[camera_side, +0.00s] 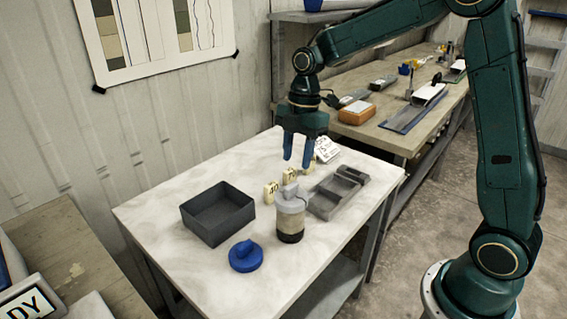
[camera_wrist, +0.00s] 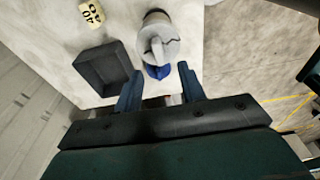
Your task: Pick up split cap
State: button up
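A grey cap (camera_side: 291,198) with a raised tab sits on top of an upright core liner (camera_side: 290,223) with a dark lower end. In the wrist view a thin dark crack runs across this grey cap (camera_wrist: 167,48), so it looks like the split cap. A blue cap (camera_side: 246,257) with a raised handle lies on the table left of the liner. It shows partly hidden in the wrist view (camera_wrist: 158,71). My gripper (camera_side: 297,163) is above the table, behind and above the liner. Its two blue fingers are apart with nothing between them, also in the wrist view (camera_wrist: 160,69).
A dark open box (camera_side: 232,237) stands left of the liner. A grey compartment tray (camera_side: 322,208) lies to its right. The table's front (camera_side: 277,284) is clear.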

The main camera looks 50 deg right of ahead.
aim_at(292, 184)
jog(key=shift+a+f, duration=0.2)
jog(key=shift+f, duration=1.35)
jog(key=shift+f, duration=0.15)
jog(key=shift+w+a+f, duration=0.1)
jog(key=shift+a+f, duration=0.15)
jog(key=shift+f, duration=0.95)
jog(key=shift+w+a+f, duration=0.1)
jog(key=shift+a+f, duration=0.1)
jog(key=shift+f, duration=1)
jog(key=shift+c, duration=0.4)
grip_shut()
